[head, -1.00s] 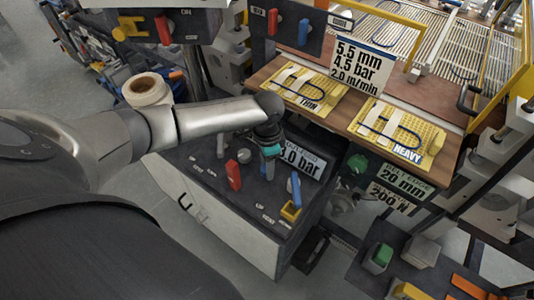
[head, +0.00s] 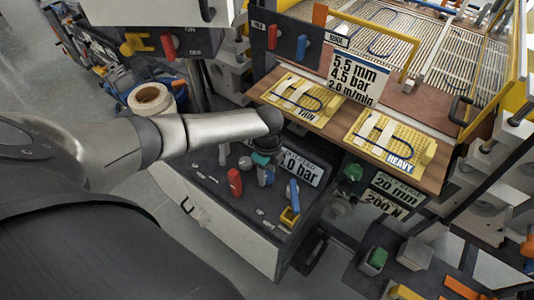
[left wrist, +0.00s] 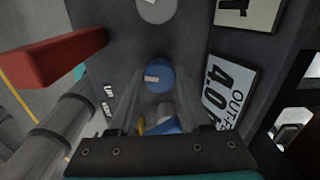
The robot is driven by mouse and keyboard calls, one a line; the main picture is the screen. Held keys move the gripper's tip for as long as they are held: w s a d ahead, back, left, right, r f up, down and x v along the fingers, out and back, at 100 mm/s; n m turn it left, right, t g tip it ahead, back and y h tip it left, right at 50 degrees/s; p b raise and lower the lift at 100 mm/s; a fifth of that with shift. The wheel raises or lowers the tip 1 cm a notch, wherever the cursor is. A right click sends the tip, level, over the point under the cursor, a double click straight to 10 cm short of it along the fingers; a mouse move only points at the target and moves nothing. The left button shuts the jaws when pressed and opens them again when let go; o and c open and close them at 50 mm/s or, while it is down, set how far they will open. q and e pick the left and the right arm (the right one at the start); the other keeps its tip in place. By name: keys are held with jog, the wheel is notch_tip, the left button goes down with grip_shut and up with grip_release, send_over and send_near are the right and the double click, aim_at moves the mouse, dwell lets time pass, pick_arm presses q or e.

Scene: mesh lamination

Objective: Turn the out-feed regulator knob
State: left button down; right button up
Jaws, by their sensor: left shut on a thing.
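A round blue knob (left wrist: 160,77) with a white mark sits on the dark panel in the left wrist view, beside the out-feed sign (left wrist: 230,92) reading 4.0. My left gripper (left wrist: 160,84) has one finger on either side of this knob and is shut on it. In the head view my left gripper (head: 265,165) reaches down onto the dark control box from above, and the wrist hides much of the knob area. The sign (head: 301,168) there is partly covered by the wrist. My right gripper is not in view.
A red lever (head: 235,181) stands close to the gripper; it also shows in the left wrist view (left wrist: 60,55). A blue lever (head: 294,193) and a yellow part (head: 290,216) stand on the other side. The wooden shelf (head: 339,134) with mesh samples lies beyond the box.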

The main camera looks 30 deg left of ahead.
aim_at(267, 175)
pick_arm(q)
jog(key=shift+d+m, duration=0.1)
jog(key=shift+m, duration=0.8)
jog(key=shift+c, duration=1.8)
grip_release()
jog(key=shift+r, duration=0.1)
notch_tip(267, 175, up, 15)
jog(key=p, duration=0.1)
